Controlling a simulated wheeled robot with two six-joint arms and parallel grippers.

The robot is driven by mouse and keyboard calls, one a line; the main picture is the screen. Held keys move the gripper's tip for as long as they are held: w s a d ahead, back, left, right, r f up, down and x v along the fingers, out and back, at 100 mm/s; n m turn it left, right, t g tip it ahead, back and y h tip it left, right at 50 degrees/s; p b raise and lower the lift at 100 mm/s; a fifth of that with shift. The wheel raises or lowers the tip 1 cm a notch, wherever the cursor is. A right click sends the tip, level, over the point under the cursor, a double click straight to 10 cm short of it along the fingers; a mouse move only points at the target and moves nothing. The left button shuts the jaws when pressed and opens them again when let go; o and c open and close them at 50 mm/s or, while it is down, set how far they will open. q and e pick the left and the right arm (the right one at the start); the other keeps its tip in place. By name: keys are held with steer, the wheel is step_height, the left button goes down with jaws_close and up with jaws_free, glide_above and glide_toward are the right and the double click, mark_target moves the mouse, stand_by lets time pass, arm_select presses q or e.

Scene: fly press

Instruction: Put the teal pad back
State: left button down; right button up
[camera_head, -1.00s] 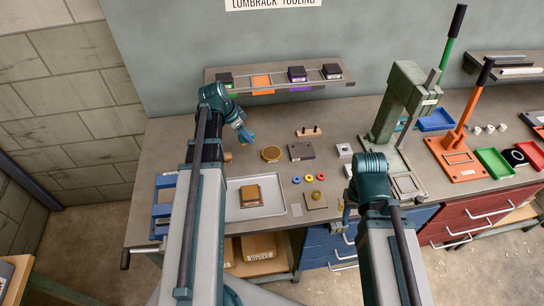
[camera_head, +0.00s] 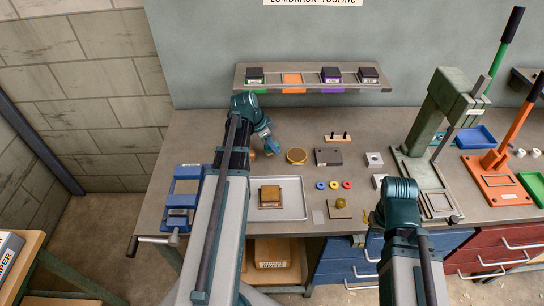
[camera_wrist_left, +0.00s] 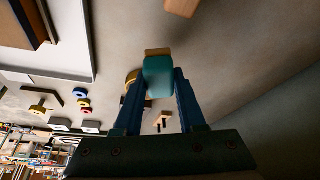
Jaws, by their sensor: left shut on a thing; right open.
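My left gripper (camera_head: 273,147) hangs over the left part of the bench, just left of a round brass disc (camera_head: 296,156). In the left wrist view its two blue fingers (camera_wrist_left: 160,82) are shut on the teal pad (camera_wrist_left: 158,79), which has a tan-brown face at its far end. In the head view the pad cannot be made out clearly at the fingertips. My right arm's wrist (camera_head: 400,200) is over the bench's front edge; its jaws are mostly hidden behind the wrist and hold nothing that I can see.
A grey tray (camera_head: 293,212) bears a brown block (camera_head: 270,195). A blue vise-like fixture (camera_head: 186,188), coloured rings (camera_head: 333,185), a green press (camera_head: 440,115) and an orange press (camera_head: 492,165) stand around.

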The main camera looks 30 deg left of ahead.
mark_target(272, 152)
arm_select(q)
steer(key=shift+f+b, duration=1.8)
steer(key=shift+b, duration=0.05)
steer(key=shift+f, duration=0.1)
steer(key=shift+f, duration=0.15)
steer(key=c, duration=0.5)
jaws_free()
steer(key=shift+r, duration=0.25)
steer(key=shift+s+a+r+p, duration=0.1)
steer(key=shift+r+p, duration=0.45)
steer(key=p+v, duration=1)
steer(key=v, duration=0.1)
